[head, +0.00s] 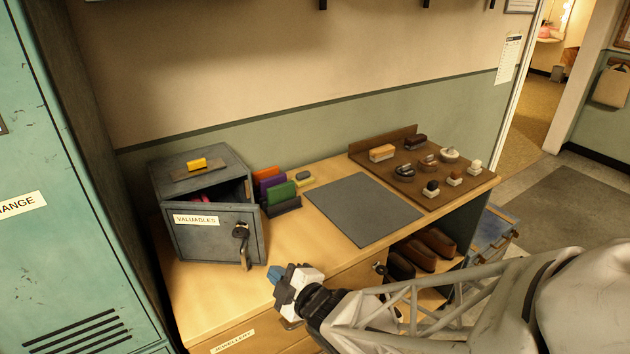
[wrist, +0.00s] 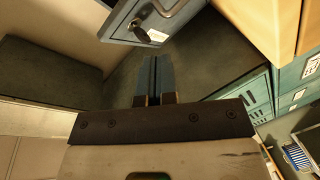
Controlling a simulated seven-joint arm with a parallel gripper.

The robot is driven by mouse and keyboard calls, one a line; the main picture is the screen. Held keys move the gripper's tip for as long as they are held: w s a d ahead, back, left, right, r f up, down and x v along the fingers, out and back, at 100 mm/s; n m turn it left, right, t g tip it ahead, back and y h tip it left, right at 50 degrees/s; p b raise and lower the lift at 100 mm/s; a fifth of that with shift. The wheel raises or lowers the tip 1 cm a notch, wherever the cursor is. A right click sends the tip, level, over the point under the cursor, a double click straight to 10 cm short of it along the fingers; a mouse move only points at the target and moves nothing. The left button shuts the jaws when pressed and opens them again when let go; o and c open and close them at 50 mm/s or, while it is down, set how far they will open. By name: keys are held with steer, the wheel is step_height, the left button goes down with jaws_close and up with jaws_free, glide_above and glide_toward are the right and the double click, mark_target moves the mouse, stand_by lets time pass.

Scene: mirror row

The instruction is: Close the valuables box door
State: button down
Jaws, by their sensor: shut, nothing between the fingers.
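The valuables box (head: 207,170) is a grey-blue metal box at the back left of the desk. Its door (head: 208,242) has a VALUABLES label and a dark knob with a metal handle (head: 243,248) on the right. The door stands partly open, its right side swung outward; pink shows through the gap above it. My gripper (head: 275,273) is shut and empty, in front and to the right of the door, apart from it. In the wrist view, the closed fingers (wrist: 153,78) point towards a dark surface, with part of the door (wrist: 122,24) above them.
A teal locker (head: 50,190) stands close on the left. Colored blocks (head: 278,192) stand right of the box. A jewellery drawer (head: 240,340) is below the desk top.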

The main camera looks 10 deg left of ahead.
steer(key=d+n, duration=0.1)
steer(key=n, duration=0.1)
steer(key=r+n+y, duration=0.1)
steer(key=n, duration=0.1)
steer(key=s+d+n+t, duration=0.1)
steer(key=n, duration=0.1)
steer(key=shift+s+d+r+n, duration=0.1)
steer(key=shift+d+r+n, duration=0.1)
steer(key=shift+d+n, duration=0.15)
steer(key=shift+a, duration=0.15)
glide_toward(256, 230)
steer(key=shift+x, duration=3.4)
steer(key=shift+y, duration=0.3)
steer(key=w+a+n+g+y, duration=0.1)
steer(key=w+a+n+g, duration=0.1)
steer(key=w, duration=0.5)
steer(key=w+a+n+g+y, duration=0.2)
steer(key=w+a+n+g, duration=0.1)
steer(key=w+g, duration=0.3)
steer(key=shift+w+a+n+g, duration=0.35)
steer(key=shift+w+n, duration=0.1)
steer(key=shift+w, duration=0.2)
